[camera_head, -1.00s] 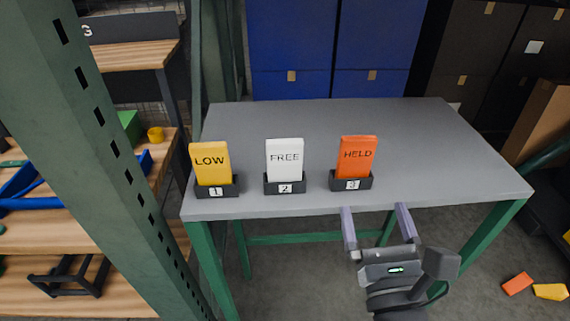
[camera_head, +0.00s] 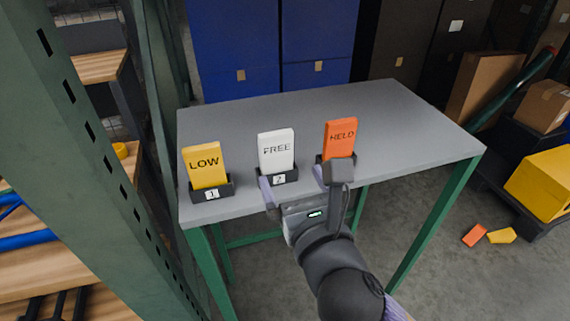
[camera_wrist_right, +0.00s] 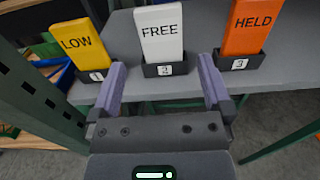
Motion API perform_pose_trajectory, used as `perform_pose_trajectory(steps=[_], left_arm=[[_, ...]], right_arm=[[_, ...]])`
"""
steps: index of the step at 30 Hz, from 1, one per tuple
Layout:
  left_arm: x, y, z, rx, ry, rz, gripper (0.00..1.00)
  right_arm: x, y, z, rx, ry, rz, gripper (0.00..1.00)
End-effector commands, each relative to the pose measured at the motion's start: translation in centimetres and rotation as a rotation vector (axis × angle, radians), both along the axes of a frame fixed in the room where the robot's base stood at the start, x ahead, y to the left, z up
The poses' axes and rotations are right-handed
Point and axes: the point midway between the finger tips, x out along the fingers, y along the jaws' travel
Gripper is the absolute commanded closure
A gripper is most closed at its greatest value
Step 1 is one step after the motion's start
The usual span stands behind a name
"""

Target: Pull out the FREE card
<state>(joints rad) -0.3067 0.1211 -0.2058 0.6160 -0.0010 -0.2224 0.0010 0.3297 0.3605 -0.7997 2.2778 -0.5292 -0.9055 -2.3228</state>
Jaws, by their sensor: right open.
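The white FREE card (camera_head: 276,149) stands upright in the black holder marked 2 (camera_head: 286,181) near the table's front edge. It also shows in the right wrist view (camera_wrist_right: 160,33), ahead of and roughly between my fingers. The yellow LOW card (camera_head: 205,164) stands in holder 1 to its left, and the orange HELD card (camera_head: 340,138) stands in holder 3 to its right. My right gripper (camera_head: 293,182) is open and empty, in front of holder 2, with its fingers pointing toward the FREE card. The arm partly hides holder 3. My left gripper is not in view.
The grey table (camera_head: 400,125) is clear behind the cards. A green post (camera_head: 75,120) stands close on the left. Blue cabinets (camera_head: 235,45) stand behind the table. An orange and a yellow piece lie on the floor at right.

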Motion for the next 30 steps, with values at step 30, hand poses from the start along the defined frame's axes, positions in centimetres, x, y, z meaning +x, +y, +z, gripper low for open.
perform_pose_trajectory(steps=[30], left_arm=[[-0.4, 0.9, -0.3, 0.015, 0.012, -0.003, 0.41]], right_arm=[[8.6, 2.8, 0.0, 0.002, 0.000, -0.002, 0.36]])
